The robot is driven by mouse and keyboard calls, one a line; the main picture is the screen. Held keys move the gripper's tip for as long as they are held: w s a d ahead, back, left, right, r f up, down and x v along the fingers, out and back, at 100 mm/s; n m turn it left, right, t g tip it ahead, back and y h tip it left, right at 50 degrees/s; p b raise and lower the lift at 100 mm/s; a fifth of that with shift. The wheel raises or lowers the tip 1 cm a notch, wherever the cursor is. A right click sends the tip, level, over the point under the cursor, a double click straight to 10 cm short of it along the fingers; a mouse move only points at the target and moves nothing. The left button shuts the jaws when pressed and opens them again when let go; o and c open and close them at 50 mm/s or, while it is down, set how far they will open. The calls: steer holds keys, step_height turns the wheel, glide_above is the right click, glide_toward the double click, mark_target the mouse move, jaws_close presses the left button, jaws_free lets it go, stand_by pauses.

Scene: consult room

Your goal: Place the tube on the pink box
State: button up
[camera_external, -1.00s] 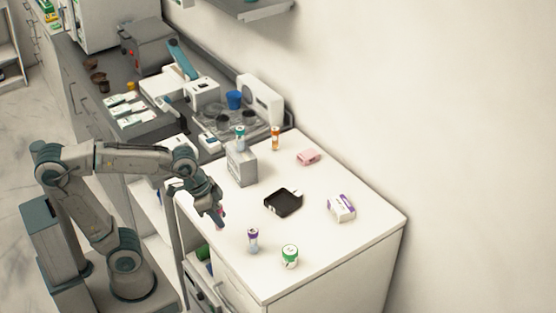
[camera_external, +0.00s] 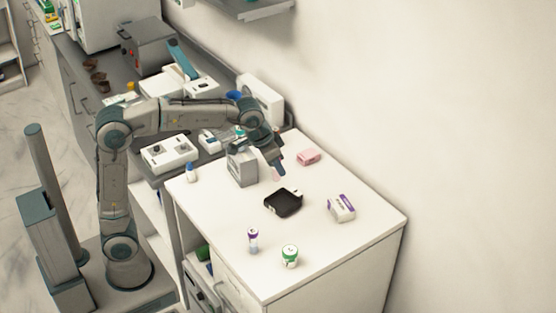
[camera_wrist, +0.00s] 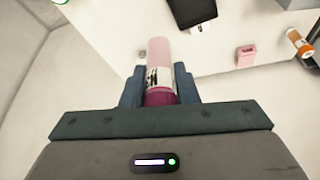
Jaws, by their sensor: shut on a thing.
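My gripper (camera_external: 276,165) is shut on the tube (camera_wrist: 159,60), which has a pale pink end, a white printed label and a dark magenta end between the fingers. In the external view only a small pink part of the tube (camera_external: 277,177) shows under the fingers, above the white table. The pink box (camera_external: 308,157) lies on the table just right of my gripper, apart from the tube. It also shows in the wrist view, where the pink box (camera_wrist: 246,56) is right of the tube.
A grey box (camera_external: 242,168) stands left of my gripper. A black tray (camera_external: 283,203) lies in front, with a white-purple carton (camera_external: 341,208) to its right. A purple-capped vial (camera_external: 253,240) and a green-capped jar (camera_external: 290,256) stand nearer. An orange bottle (camera_wrist: 297,42) is beyond the pink box.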

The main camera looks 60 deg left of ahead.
steer(key=w+a+n+y+p, duration=0.1)
steer(key=w+a+n+p, duration=0.2)
steer(key=w, duration=0.9)
steer(key=n+p, duration=0.2)
steer(key=p, duration=0.5)
glide_above(309, 153)
step_height(309, 153, down, 11)
steer(key=shift+y, duration=0.4)
step_height(309, 153, down, 4)
steer(key=shift+s+p, duration=0.1)
steer(key=shift+p, duration=0.35)
steer(key=shift+f, duration=0.1)
steer(key=shift+f, duration=0.25)
steer(key=o, duration=0.9)
steer(key=shift+r, duration=0.1)
steer(key=shift+o, duration=0.2)
